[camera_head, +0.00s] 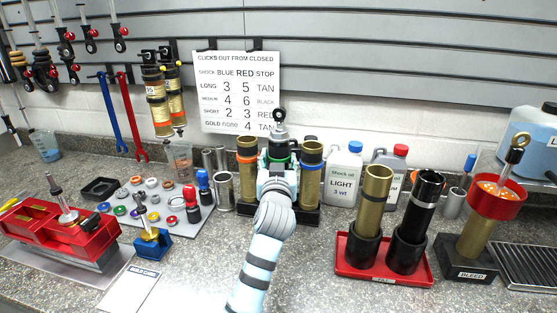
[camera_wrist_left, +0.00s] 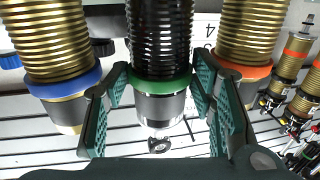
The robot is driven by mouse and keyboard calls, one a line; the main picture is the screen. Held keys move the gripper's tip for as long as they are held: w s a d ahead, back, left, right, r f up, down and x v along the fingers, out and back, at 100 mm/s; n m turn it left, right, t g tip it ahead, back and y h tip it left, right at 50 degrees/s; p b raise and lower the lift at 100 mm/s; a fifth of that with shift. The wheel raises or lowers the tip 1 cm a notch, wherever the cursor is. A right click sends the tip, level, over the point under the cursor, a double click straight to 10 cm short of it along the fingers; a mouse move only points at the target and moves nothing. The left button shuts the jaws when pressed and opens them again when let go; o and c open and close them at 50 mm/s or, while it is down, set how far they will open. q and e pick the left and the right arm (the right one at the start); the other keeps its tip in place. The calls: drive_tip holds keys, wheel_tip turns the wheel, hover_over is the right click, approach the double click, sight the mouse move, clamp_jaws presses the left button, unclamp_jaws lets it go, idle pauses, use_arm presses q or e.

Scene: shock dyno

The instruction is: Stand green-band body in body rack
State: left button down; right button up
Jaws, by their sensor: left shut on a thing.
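The green-band body (camera_head: 279,150) is black and threaded, upright with a metal eyelet at its top end, between two gold bodies at the back middle. In the left wrist view, the green-band body (camera_wrist_left: 162,40) fills the middle. My left gripper (camera_head: 278,168) is shut on it near the green band, with a green-padded finger on each side (camera_wrist_left: 160,108). The black body rack (camera_head: 306,214) shows below; my arm hides the body's lower end, so I cannot tell if it is fully seated. My right gripper is not in view.
The orange-band body (camera_head: 248,178) and blue-band body (camera_head: 311,175) stand close on either side. Oil bottles (camera_head: 343,170) stand right of them. A red tray (camera_head: 385,268) with two upright bodies and a bleed stand (camera_head: 470,255) are further right. A red vise (camera_head: 65,235) is left.

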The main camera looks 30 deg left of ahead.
sight(279, 122)
use_arm(q)
drive_tip(key=shift+f, duration=0.15)
drive_tip(key=c, duration=0.6)
unclamp_jaws()
drive_tip(key=shift+s, duration=0.1)
drive_tip(key=shift+f, duration=0.1)
wheel_tip(279, 122, up, 10)
drive_tip(key=shift+r, duration=0.1)
